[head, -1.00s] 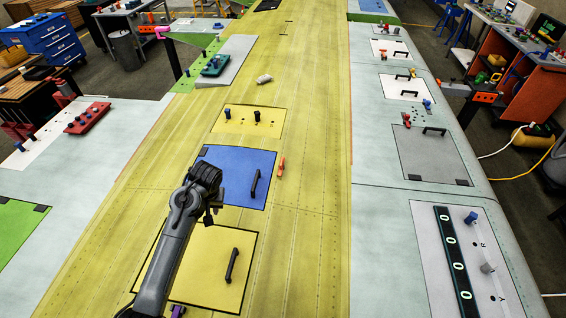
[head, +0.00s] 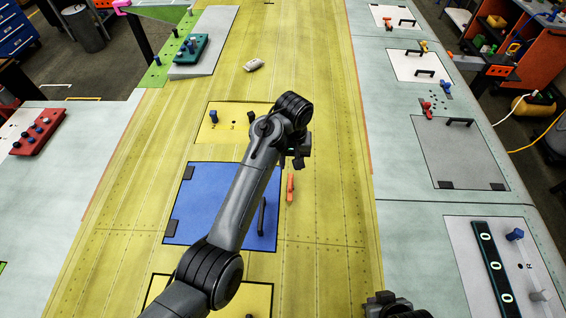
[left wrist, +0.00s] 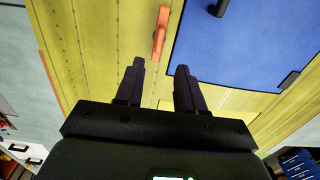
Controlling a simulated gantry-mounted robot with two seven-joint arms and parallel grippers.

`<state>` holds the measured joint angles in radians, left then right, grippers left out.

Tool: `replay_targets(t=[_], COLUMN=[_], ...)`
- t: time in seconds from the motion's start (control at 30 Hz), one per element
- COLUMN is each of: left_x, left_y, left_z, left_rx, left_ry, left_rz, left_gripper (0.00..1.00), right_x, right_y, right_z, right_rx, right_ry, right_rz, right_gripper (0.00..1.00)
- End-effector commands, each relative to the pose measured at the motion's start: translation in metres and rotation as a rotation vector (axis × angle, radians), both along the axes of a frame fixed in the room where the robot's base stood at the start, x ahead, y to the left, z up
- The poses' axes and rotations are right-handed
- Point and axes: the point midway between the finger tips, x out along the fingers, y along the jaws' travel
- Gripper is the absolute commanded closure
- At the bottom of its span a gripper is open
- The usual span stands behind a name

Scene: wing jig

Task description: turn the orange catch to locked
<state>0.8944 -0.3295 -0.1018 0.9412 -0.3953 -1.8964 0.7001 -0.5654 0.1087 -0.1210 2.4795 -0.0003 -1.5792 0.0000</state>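The orange catch (head: 290,187) sits on the yellow wing skin, just right of the blue panel (head: 205,200). Its long side runs roughly along the wing, parallel to the panel's edge. My left gripper (head: 297,162) hangs above the skin near the catch's far end, apart from it. In the left wrist view the gripper (left wrist: 160,66) is open and empty, and the catch (left wrist: 160,32) lies beyond the gap between its fingers. A dark part of my right arm (head: 392,306) shows at the bottom edge; its fingers cannot be made out.
The blue panel's black handle (head: 262,216) stands close left of the catch. A yellow panel with knobs (head: 225,124) lies beyond, partly behind my left arm. A pale loose object (head: 253,65) lies farther up. The skin right of the catch is clear.

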Motion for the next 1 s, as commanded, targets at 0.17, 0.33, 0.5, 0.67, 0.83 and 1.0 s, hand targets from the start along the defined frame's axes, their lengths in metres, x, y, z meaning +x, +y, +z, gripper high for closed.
replay_targets(t=[0.17, 0.33, 0.5, 0.67, 0.83, 1.0], left_x=[0.0, -0.001, -0.001, -0.001, 0.0, 0.0], left_y=[-0.002, 0.0, -0.001, 0.0, -0.001, -0.001], left_z=[-0.01, -0.034, -0.062, -0.085, -0.101, -0.107], left_rx=[0.0, 0.002, 0.002, 0.002, 0.001, -0.001], left_ry=[0.002, 0.004, 0.003, 0.002, 0.001, -0.001], left_rz=[-0.004, -0.001, -0.003, -0.002, -0.002, -0.002], left_gripper=[0.62, 0.62, 0.62, 0.62, 0.62, 0.62], right_x=[-0.005, -0.009, -0.009, -0.007, -0.007, -0.006], right_y=[-0.001, -0.003, -0.004, -0.004, -0.003, -0.002], right_z=[-0.001, 0.0, 0.003, 0.005, 0.005, 0.005], right_rx=[-0.003, -0.013, -0.018, -0.017, -0.014, -0.008], right_ry=[0.014, 0.023, 0.021, 0.018, 0.016, 0.015], right_rz=[0.002, 0.008, 0.01, 0.01, 0.006, 0.004], right_gripper=[1.0, 1.0, 1.0, 1.0, 1.0, 1.0])
